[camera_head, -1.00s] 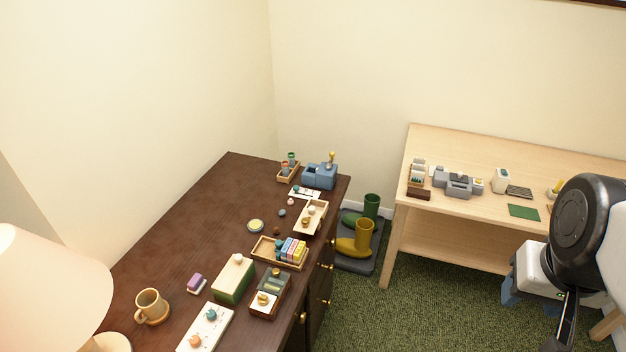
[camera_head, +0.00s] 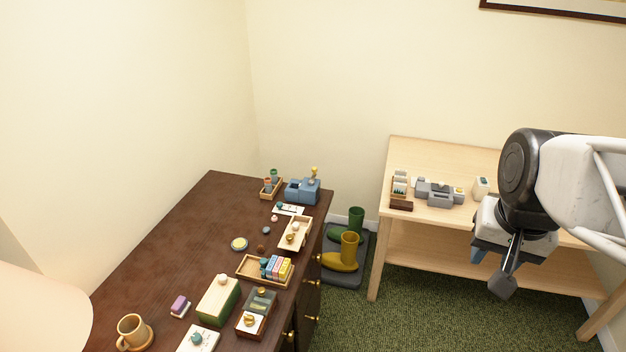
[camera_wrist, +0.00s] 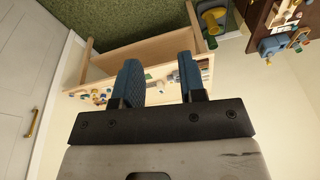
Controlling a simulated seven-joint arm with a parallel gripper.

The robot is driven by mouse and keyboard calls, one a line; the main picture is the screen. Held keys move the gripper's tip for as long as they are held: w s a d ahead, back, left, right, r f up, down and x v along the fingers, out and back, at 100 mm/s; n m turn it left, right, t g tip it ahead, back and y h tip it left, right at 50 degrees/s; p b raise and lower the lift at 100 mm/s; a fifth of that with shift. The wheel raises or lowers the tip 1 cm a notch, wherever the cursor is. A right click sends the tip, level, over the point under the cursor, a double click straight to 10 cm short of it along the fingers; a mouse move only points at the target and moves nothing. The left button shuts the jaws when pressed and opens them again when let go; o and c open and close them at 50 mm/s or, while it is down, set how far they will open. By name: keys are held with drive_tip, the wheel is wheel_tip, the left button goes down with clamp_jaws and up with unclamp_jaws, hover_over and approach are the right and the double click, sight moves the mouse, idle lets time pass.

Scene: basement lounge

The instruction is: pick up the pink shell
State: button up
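A tiny pinkish piece (camera_head: 274,218), which looks like the pink shell, lies on the dark wooden cabinet (camera_head: 170,245) just below a white card (camera_head: 290,209). It is too small for me to be sure of its shape. My gripper (camera_head: 482,256) is far to the right of it, in front of the light wooden table. In the wrist view my gripper's two blue fingers (camera_wrist: 162,78) are apart with nothing held between them. I cannot pick out the shell in the wrist view.
Near the pinkish piece are a grey-blue stone (camera_head: 266,230), a brown piece (camera_head: 260,249), a wooden tray (camera_head: 306,224) and a blue holder (camera_head: 303,190). Boots (camera_head: 342,255) stand between the cabinet and the light table (camera_head: 430,148). A mug (camera_head: 133,331) stands at the front left.

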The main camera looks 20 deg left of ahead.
drive_tip(key=w+a+m, duration=0.2)
drive_tip(key=w+a, duration=0.3)
drive_tip(key=w, duration=0.3)
drive_tip(key=w+a+m, duration=0.1)
drive_tip(key=w+a, duration=0.3)
drive_tip(key=w, duration=0.4)
drive_tip(key=m+g, duration=0.2)
drive_tip(key=m, duration=0.7)
hover_over(274, 217)
wheel_tip(274, 217, down, 31)
drive_tip(key=shift+w+r, duration=0.1)
drive_tip(key=shift+a+f, duration=0.2)
drive_tip(key=shift+f, duration=1.3)
